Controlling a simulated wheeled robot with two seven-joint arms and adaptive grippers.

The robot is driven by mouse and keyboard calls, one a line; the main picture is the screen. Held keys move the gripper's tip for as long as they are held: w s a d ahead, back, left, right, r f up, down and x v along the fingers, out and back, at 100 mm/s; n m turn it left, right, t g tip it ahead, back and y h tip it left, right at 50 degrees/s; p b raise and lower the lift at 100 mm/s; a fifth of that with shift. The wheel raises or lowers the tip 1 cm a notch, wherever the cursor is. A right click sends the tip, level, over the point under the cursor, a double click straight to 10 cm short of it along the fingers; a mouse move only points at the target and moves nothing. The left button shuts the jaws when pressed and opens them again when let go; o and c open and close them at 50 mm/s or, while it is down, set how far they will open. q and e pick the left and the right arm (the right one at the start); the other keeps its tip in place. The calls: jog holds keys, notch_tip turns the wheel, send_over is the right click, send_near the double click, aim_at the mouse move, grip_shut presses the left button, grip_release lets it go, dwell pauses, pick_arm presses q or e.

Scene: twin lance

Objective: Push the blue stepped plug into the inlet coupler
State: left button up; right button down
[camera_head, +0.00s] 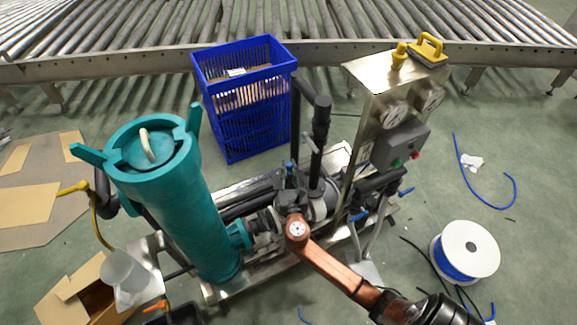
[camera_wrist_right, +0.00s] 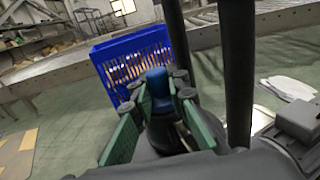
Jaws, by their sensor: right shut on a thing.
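The blue stepped plug (camera_wrist_right: 157,82) stands upright between the green-padded fingers of my right gripper (camera_wrist_right: 160,100) in the right wrist view. The gripper is shut on it. A dark round part (camera_wrist_right: 165,132) lies just below the plug; I cannot tell whether it is the inlet coupler or whether the plug touches it. In the head view, my right gripper (camera_head: 290,182) is over the pump's middle, with a small blue bit (camera_head: 289,164) showing at it. My copper-coloured wrist hides what is beneath. My left gripper is not in view.
A tall teal filter housing (camera_head: 190,215) stands left of my right gripper. Black upright pipes (camera_head: 318,135) rise close behind it. A steel gauge panel (camera_head: 385,85) stands to the right. A blue crate (camera_head: 245,100) is behind, before the roller conveyor (camera_head: 300,25).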

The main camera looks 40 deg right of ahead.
jog(key=c, duration=1.8)
grip_release()
jog(key=v, duration=1.2)
